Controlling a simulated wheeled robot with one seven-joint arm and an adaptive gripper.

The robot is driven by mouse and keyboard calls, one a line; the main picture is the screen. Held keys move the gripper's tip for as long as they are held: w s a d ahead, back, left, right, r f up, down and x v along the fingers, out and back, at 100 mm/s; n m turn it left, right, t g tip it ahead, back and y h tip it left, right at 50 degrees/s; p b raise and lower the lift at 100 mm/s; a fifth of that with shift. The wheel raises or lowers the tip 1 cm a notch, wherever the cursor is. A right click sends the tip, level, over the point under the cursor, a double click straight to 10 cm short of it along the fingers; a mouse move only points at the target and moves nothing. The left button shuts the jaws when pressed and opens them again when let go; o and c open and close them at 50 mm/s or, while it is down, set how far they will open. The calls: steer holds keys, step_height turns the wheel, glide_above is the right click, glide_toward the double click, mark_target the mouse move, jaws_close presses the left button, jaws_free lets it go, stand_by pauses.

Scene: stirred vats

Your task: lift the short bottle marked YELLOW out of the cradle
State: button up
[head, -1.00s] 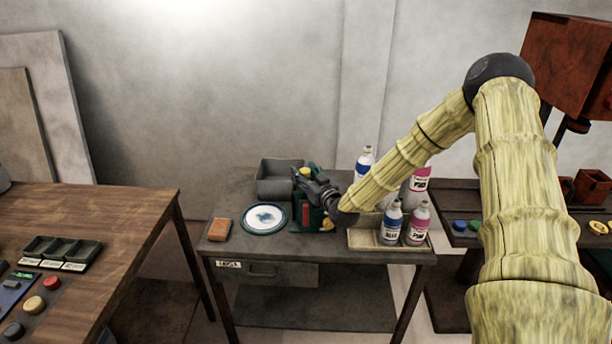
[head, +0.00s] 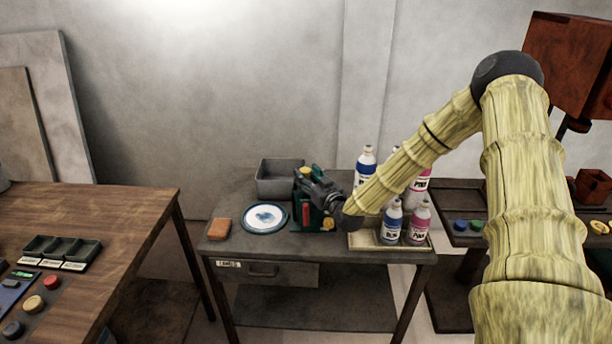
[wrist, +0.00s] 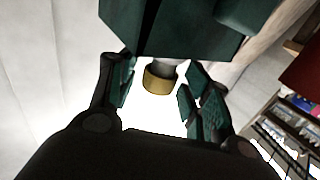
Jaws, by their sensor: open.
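A dark green cradle (head: 303,212) stands on the grey workbench, with a red strip on its front. In the wrist view, the cradle (wrist: 175,28) fills the top, and a bottle with a yellow-gold cap (wrist: 159,80) sticks out of it. The bottle's body is hidden in the cradle and I cannot read its label. My gripper (head: 310,180) is at the top of the cradle in the head view. In the wrist view, my gripper (wrist: 161,92) is open, with one finger on each side of the cap and a visible gap on both sides.
Blue-labelled bottles (head: 391,222) and pink-labelled bottles (head: 419,222) stand at and behind a shallow tray (head: 362,241) on the right. A grey bin (head: 277,181) is behind. A white-and-blue plate (head: 264,217) and an orange block (head: 219,228) lie to the left.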

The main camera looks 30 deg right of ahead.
steer(key=s+b, duration=0.1)
steer(key=s, duration=0.8)
steer(key=shift+d, duration=0.1)
stand_by(0.3)
